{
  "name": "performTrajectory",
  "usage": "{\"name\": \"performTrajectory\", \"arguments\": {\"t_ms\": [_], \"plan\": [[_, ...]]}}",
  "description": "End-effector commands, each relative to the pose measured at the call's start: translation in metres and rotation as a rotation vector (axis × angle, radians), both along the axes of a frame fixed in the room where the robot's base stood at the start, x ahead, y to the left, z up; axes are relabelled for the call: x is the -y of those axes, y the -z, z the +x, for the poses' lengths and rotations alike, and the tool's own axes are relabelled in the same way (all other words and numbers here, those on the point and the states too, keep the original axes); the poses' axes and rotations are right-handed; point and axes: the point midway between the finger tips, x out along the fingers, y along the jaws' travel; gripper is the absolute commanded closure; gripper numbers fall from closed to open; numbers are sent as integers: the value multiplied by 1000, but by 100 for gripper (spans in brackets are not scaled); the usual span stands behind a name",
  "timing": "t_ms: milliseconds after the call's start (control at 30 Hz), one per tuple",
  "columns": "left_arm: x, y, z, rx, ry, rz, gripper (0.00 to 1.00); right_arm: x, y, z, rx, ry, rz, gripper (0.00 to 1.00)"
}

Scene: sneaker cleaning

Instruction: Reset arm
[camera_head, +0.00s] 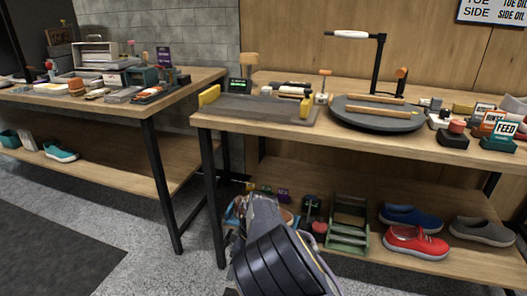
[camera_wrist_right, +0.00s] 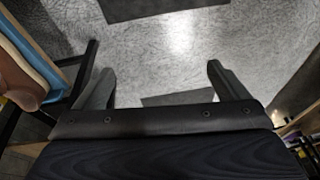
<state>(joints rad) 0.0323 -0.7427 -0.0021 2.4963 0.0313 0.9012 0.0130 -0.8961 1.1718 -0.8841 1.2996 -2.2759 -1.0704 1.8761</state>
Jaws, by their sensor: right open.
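My right gripper (camera_wrist_right: 160,70) shows in the right wrist view with its two dark fingers spread wide apart. Nothing is between them, only the grey speckled floor (camera_wrist_right: 190,45) beyond. In the head view one of my arms (camera_head: 285,262) reaches up from the bottom centre, in front of the lower shelf of the right workbench. Its gripper cannot be made out there. My left gripper is not in view.
The right workbench (camera_head: 225,120) holds a round dark turntable (camera_head: 350,118), a grey mat and several bottles and blocks. Its lower shelf carries a red shoe (camera_head: 415,243), a blue shoe (camera_head: 410,217) and a green rack (camera_head: 348,225). A cluttered left bench (camera_head: 115,112) stands beside it. Floor at the front left is clear.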

Motion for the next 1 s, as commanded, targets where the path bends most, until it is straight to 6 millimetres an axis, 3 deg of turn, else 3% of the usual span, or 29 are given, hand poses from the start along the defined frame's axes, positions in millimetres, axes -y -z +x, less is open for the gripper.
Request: {"name": "performTrajectory", "arguments": {"t_ms": [133,233,333,467,567,600,733,833,1000], "plan": [[0,0,0,0,0,0,100,12,-48,32,141,123,259,6],[0,0,0,0,0,0,100,40,-96,59,286,268,438,6],[0,0,0,0,0,0,100,92,-146,81,449,471,572,6],[0,0,0,0,0,0,100,177,-195,83,606,761,641,6],[0,0,0,0,0,0,100,247,-215,59,661,992,626,6],[0,0,0,0,0,0,100,272,-218,43,663,1079,607,6],[0,0,0,0,0,0,100,330,-213,-29,585,1306,521,6],[0,0,0,0,0,0,100,345,-199,-94,466,1401,453,6],[0,0,0,0,0,0,100,331,-175,-185,265,1422,391,6]]}}
